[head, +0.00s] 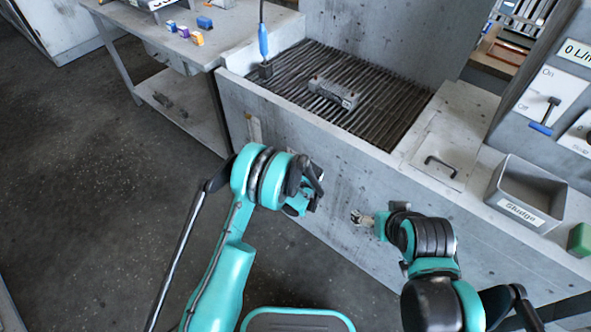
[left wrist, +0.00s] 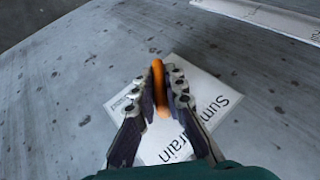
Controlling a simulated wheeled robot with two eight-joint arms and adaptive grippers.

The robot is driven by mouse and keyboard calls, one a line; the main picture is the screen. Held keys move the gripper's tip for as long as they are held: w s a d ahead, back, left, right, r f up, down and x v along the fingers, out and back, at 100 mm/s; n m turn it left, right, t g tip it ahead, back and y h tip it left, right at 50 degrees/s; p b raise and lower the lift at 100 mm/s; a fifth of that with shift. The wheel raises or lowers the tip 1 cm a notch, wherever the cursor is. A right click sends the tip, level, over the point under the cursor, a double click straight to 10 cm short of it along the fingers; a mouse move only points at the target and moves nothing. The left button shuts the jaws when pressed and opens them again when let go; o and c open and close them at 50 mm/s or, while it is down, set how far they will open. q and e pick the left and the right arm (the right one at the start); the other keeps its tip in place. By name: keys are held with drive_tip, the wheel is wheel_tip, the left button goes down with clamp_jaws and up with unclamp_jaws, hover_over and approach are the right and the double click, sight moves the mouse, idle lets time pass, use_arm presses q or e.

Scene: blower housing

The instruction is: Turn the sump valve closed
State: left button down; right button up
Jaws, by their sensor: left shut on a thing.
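The sump valve's orange handle (left wrist: 158,80) shows in the left wrist view, in front of a white label plate (left wrist: 205,92) with partly hidden lettering that reads like "Sump Drain". My left gripper (left wrist: 172,75) is shut on the handle, one finger on each side of it. In the head view my left gripper (head: 313,193) is at the front wall of the grey tank, and my own wrist hides the valve there. My right gripper (head: 360,218) is in front of the same wall, further right, with nothing visible in it. Its finger opening is too small to judge.
The grey tank (head: 330,155) has a slatted grate with a grey block (head: 333,93) and a blue-handled brush (head: 263,45). A Sludge bin (head: 526,187) stands on the right ledge, near a panel with a blue-handled switch (head: 545,118). The floor at left is clear.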

use_arm(q)
drive_tip(key=shift+d+m+t+y, duration=0.1)
drive_tip(key=shift+m+t+y, duration=0.2)
drive_tip(key=shift+t+y, duration=0.5)
drive_tip(key=shift+m+t+y, duration=0.6)
drive_tip(key=shift+t+y, duration=0.8)
drive_tip(key=c, duration=1.6)
unclamp_jaws()
